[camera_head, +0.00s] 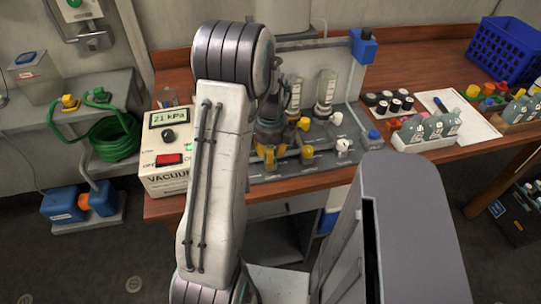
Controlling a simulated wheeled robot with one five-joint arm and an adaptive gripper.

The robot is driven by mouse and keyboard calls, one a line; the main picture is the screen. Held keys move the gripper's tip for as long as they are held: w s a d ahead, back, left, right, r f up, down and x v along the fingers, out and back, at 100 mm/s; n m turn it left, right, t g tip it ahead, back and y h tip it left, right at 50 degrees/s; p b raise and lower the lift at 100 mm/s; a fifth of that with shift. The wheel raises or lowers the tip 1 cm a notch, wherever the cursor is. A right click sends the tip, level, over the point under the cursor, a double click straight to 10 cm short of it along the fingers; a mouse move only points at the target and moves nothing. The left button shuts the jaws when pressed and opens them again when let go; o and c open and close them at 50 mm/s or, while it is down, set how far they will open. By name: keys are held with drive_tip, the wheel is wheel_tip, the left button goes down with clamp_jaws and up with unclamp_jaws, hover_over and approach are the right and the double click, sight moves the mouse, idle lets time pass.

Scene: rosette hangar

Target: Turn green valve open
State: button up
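My gripper (271,148) is at the left part of the grey valve panel (327,163), partly hidden by my own arm. Its fingers point down around or right by a yellow part; I cannot tell whether they touch it. Whether it is open or shut is too small to tell. Yellow knobs (304,124) and white knobs (344,147) stand on the panel right of my gripper. I cannot make out a green valve on this panel.
A vacuum box (165,150) reading 21 kPa stands left of my arm. Right are dark-capped vials (388,102), a bottle rack (427,130), a white tray (470,122) and a blue crate (502,50).

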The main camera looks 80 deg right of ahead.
clamp_jaws()
drive_tip(key=shift+n, duration=0.3)
drive_tip(key=n+b, duration=0.1)
drive_tip(key=n, duration=0.2)
drive_tip(key=shift+f+n, duration=0.1)
drive_tip(key=shift+n, duration=0.2)
drive_tip(key=n+b, duration=0.1)
drive_tip(key=n, duration=0.3)
drive_tip(key=shift+n, duration=0.3)
drive_tip(key=shift+a, duration=0.1)
drive_tip(key=o, duration=0.7)
unclamp_jaws()
